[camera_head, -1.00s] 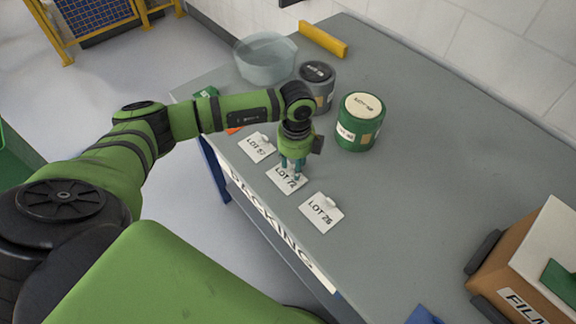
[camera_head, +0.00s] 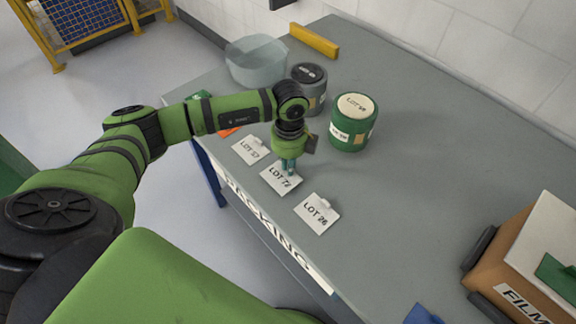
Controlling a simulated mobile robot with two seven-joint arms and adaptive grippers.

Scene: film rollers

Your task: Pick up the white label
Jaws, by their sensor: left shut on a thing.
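Three white labels lie in a row near the front edge of the grey packing table (camera_head: 420,180). They are a left label (camera_head: 250,150), a middle label (camera_head: 279,179) reading LOT 7 and an unclear digit, and a right label (camera_head: 317,213) reading LOT 26. My left gripper (camera_head: 288,169) points down at the middle label and is shut on its raised part. The fingers hide that part. I cannot tell whether the label is clear of the table. My right gripper is not in view.
A grey canister (camera_head: 309,88) and a green canister (camera_head: 354,122) stand behind the labels. A translucent bowl (camera_head: 257,62) and a yellow bar (camera_head: 314,41) are farther back. A cardboard box (camera_head: 520,255) stands at right. The table's middle is clear.

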